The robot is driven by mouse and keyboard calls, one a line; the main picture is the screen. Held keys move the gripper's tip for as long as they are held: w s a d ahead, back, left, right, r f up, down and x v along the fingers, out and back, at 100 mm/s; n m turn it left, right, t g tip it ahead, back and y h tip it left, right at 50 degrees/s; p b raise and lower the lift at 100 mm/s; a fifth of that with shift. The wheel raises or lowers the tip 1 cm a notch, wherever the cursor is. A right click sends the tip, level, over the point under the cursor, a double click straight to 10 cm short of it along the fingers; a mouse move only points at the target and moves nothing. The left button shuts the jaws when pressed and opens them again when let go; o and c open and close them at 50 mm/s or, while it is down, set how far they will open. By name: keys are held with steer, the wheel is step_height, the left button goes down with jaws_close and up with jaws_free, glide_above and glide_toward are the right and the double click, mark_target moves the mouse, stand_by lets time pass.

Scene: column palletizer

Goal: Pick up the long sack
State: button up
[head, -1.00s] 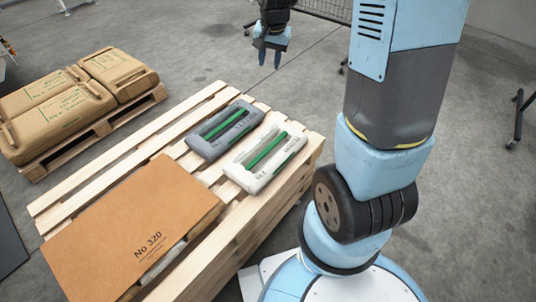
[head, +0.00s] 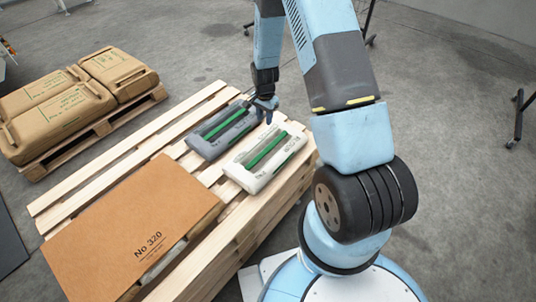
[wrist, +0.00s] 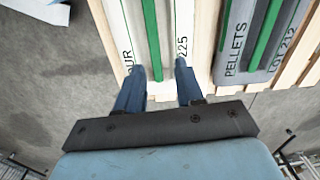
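A white sack with a green stripe (head: 284,160) lies flat on the slatted wooden pallet. A grey sack with a green stripe (head: 203,145) lies left of it. I cannot tell which is the long sack. A pale thing (head: 165,260) is mostly hidden beneath a cardboard sheet, so its length is hidden too. My gripper (head: 268,110) hangs near the far ends of the two sacks. In the wrist view my gripper (wrist: 160,68) is open and empty, its fingers apart at the end of the white sack (wrist: 129,32). The grey sack (wrist: 237,40), printed PELLETS, is to their right.
The brown cardboard sheet (head: 125,235), marked No 320, covers the pallet's near left part. Bare slats (head: 130,150) show on the pallet's left side. Brown sacks (head: 60,120) sit on another pallet (head: 105,125) at far left. Stand legs (head: 518,105) are at right.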

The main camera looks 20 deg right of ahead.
steer(key=m, duration=0.1)
glide_above(267, 148)
step_height(267, 148, down, 7)
steer(key=f, duration=0.8)
steer(key=shift+s+a, duration=0.2)
steer(key=shift+a, duration=0.15)
steer(key=shift+w+d+f, duration=0.1)
steer(key=shift+d+f, duration=0.05)
steer(key=shift+f, duration=1.2)
steer(key=shift+d+f, duration=0.15)
steer(key=shift+f, duration=1.15)
steer(key=shift+c, duration=0.3)
jaws_close()
steer(key=shift+w+r, duration=0.1)
steer(key=shift+r, duration=0.05)
